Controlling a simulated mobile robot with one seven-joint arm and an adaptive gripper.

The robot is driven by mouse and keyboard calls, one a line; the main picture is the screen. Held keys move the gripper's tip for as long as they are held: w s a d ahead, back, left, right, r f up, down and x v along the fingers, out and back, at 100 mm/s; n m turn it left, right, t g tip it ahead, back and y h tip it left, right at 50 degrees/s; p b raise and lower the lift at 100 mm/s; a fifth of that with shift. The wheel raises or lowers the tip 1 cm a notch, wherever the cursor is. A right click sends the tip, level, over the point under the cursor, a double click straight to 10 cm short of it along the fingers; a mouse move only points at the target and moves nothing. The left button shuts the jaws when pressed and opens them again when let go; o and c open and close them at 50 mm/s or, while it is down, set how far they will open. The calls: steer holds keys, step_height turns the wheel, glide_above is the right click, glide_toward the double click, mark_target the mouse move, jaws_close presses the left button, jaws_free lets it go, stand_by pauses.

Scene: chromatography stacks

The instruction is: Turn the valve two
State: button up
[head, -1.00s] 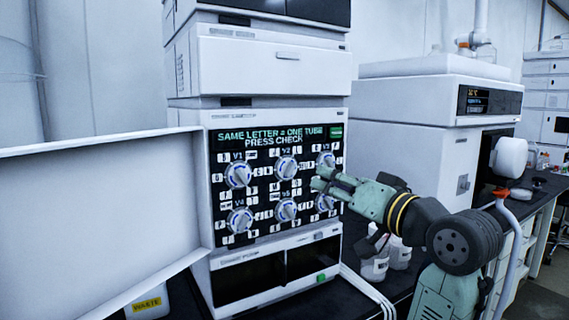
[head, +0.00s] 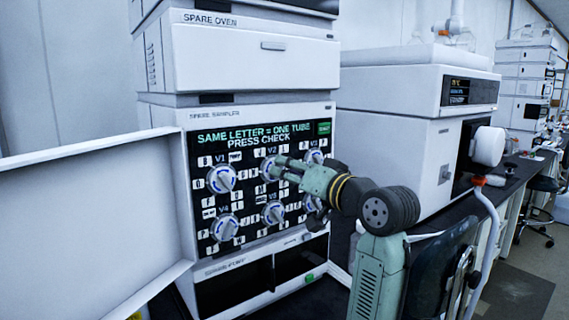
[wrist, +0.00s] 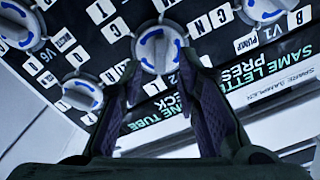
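The V2 knob (head: 269,170), a white round dial with blue marks, is in the top row's middle on the black valve panel. My gripper (head: 279,168) is in front of it and partly hides it. In the wrist view the knob (wrist: 158,46) lies just beyond and between the fingertips of my gripper (wrist: 161,72). The two dark fingers are apart with nothing held between them. I cannot tell whether either fingertip touches the knob.
The V1 knob (head: 222,179) is left of V2, the V3 knob (head: 314,158) right and the V5 knob (head: 273,213) below. A green button (head: 324,128) is at the panel's top right. An open white door (head: 90,220) stands at left. Another white instrument (head: 400,150) stands at right.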

steer(key=shift+x, duration=1.05)
jaws_close()
